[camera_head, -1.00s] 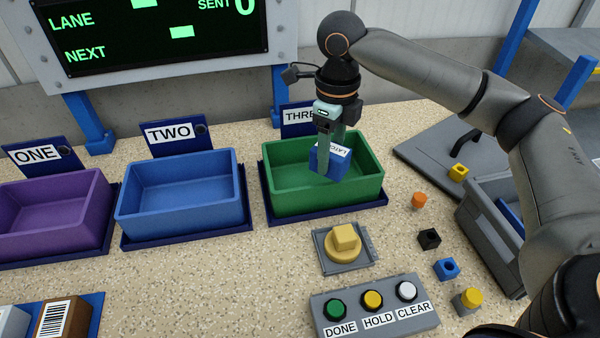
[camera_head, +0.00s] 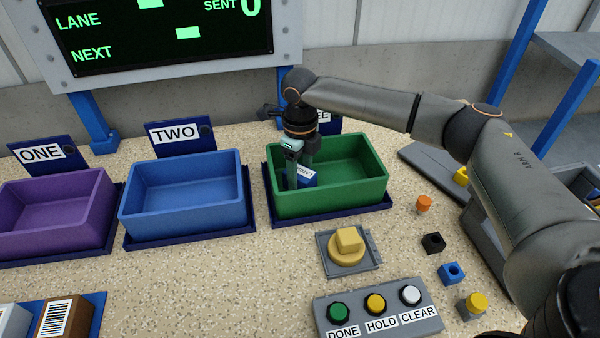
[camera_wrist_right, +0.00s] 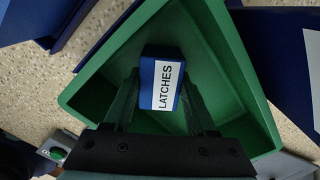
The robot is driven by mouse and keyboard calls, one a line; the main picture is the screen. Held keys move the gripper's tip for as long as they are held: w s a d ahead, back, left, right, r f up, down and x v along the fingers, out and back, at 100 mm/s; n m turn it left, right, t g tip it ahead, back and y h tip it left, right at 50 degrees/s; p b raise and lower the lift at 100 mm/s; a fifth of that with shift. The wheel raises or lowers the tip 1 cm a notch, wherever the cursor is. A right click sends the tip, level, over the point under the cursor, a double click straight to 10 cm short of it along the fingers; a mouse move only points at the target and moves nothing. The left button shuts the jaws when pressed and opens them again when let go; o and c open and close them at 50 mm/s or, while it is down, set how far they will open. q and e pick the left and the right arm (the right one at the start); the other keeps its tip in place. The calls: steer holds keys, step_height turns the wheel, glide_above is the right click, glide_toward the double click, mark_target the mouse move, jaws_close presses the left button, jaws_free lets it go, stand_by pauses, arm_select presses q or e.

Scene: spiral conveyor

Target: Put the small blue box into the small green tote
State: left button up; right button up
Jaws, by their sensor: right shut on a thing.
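The small blue box (camera_head: 307,179) has a white label that reads LATCHES in the right wrist view (camera_wrist_right: 161,82). My right gripper (camera_head: 299,178) is shut on it, with a finger on each side of the box. Box and fingertips are down inside the small green tote (camera_head: 345,199), near its left side. I cannot tell whether the box touches the tote floor. The tote stands on a dark blue base in front of the sign partly hidden by my arm. My left gripper is not in view.
A blue tote (camera_head: 185,215) and a purple tote (camera_head: 50,240) stand to the left. A yellow button (camera_head: 348,241) and a button panel (camera_head: 378,311) are in front. Several small blocks lie at right beside a grey bin (camera_head: 485,235).

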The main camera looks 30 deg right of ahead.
mark_target(300, 172)
steer(key=shift+f, duration=0.2)
steer(key=o, duration=1.4)
steer(key=shift+r, duration=0.1)
step_height(300, 172, up, 12)
steer(key=shift+r+p, duration=0.2)
steer(key=shift+p, duration=0.15)
